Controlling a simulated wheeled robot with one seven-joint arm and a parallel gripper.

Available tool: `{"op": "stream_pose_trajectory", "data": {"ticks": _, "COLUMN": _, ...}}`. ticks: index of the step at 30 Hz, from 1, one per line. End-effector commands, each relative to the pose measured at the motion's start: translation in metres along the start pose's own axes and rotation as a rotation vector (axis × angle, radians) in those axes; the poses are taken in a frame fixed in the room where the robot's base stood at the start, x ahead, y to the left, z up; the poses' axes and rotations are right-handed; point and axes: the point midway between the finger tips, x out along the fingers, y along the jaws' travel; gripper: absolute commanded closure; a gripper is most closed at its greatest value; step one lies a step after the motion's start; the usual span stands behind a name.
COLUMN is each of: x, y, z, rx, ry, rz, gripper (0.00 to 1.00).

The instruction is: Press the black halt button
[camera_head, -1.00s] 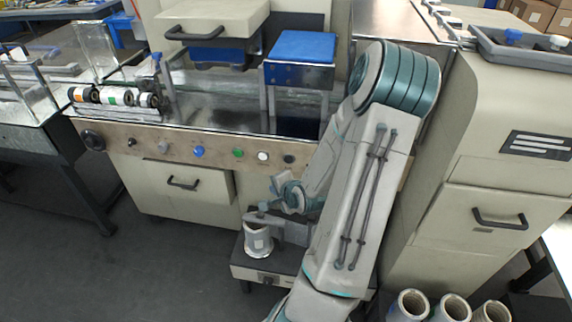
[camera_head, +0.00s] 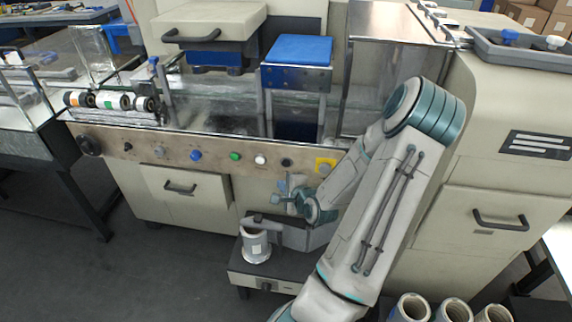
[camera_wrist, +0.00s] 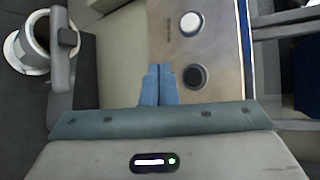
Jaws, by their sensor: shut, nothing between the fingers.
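The black halt button (camera_head: 286,162) is a round dark button on the tan control panel (camera_head: 215,168), right of a white button (camera_head: 260,159). In the wrist view the black button (camera_wrist: 195,77) sits just right of my fingertips, with the white button (camera_wrist: 190,24) above it. My gripper (camera_wrist: 160,70) is shut and empty, its two blue fingers side by side. In the head view my gripper (camera_head: 282,184) is just below the black button, in front of the machine. I see no clear contact between fingers and button.
Green (camera_head: 235,156) and blue (camera_head: 195,155) buttons lie farther left on the panel. A roll (camera_head: 256,246) on a low stand (camera_head: 262,281) is below the panel.

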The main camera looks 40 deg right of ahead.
Motion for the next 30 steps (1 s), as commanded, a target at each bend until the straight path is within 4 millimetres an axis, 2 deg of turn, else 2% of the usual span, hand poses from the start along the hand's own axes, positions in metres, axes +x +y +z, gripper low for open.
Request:
{"op": "stream_pose_trajectory", "data": {"ticks": 6, "x": 0.023, "y": -0.016, "z": -0.017, "rx": 0.0, "ry": 0.0, "rz": -0.001, "gripper": 1.0}}
{"op": "stream_pose_trajectory", "data": {"ticks": 13, "x": 0.039, "y": -0.03, "z": -0.028, "rx": 0.0, "ry": -0.001, "rz": 0.0, "gripper": 1.0}}
{"op": "stream_pose_trajectory", "data": {"ticks": 30, "x": 0.044, "y": -0.032, "z": -0.032, "rx": 0.0, "ry": 0.0, "rz": 0.001, "gripper": 1.0}}
